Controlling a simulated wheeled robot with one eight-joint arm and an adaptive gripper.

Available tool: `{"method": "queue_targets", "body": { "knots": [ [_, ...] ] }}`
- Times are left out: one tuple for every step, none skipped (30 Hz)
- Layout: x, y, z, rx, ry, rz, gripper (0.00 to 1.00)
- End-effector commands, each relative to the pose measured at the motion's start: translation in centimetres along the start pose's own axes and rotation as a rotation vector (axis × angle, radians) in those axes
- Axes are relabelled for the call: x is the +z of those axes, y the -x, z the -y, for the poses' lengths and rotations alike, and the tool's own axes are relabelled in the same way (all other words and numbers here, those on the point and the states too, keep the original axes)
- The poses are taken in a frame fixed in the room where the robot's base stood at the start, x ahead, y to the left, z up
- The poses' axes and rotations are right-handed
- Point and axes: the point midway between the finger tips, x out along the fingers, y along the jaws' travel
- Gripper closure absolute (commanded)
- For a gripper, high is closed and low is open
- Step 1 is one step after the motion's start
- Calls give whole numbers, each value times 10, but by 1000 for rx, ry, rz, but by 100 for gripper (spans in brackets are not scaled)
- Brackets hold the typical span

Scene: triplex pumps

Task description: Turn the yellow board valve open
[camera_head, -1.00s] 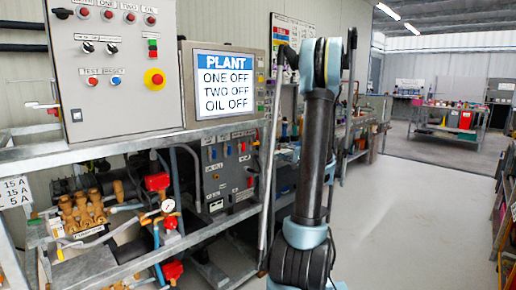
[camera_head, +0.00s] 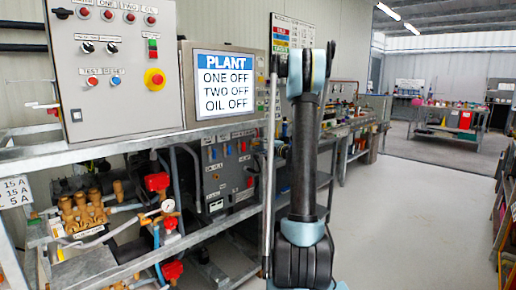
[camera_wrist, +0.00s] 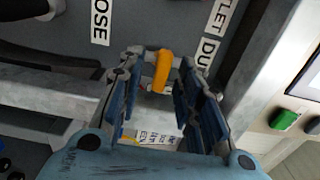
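The yellow valve handle (camera_wrist: 163,70) shows in the wrist view as a short bent lever on a grey board (camera_wrist: 150,30). My gripper (camera_wrist: 160,72) is open, with one blue-padded finger on each side of the handle near the fingertips. Gaps show beside the handle, and I cannot tell whether either finger touches it. White labels on the board, partly cut off, read "OSE" and "LET DU". In the head view my gripper is hidden, and I cannot make out the yellow handle there.
A grey metal rail (camera_wrist: 60,95) runs beside my gripper in the wrist view. In the head view a steel frame (camera_head: 150,145) carries a control box (camera_head: 115,60) and a PLANT screen (camera_head: 224,85). Open floor (camera_head: 420,220) lies to the right.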

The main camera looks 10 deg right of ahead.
Motion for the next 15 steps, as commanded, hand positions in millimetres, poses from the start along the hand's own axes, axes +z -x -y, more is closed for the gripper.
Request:
{"method": "queue_targets", "body": {
  "knots": [
    [0, -5, 0, 0, 0, 1, 68],
    [0, -7, 0, 0, 0, 1, 68],
    [0, -9, 0, 0, 0, 1, 68],
    [0, -10, 0, 0, 0, 0, 68],
    [0, -11, 0, 0, 0, 0, 68],
    [0, -12, 0, 0, 0, 0, 68],
    [0, -12, 0, 0, 0, 0, 68],
    [0, -12, 0, 0, 0, -1, 68],
    [0, -13, 0, 0, 0, -1, 68],
    [0, -12, 0, 0, 0, -1, 68],
    [0, -12, 0, 0, 0, -1, 68],
    [0, -12, 0, 0, 0, -1, 68],
    [0, -12, 0, 0, 0, -1, 68],
    [0, -12, 0, 0, 0, -1, 68],
    [0, -12, 0, 0, 0, -1, 77]
  ]
}}
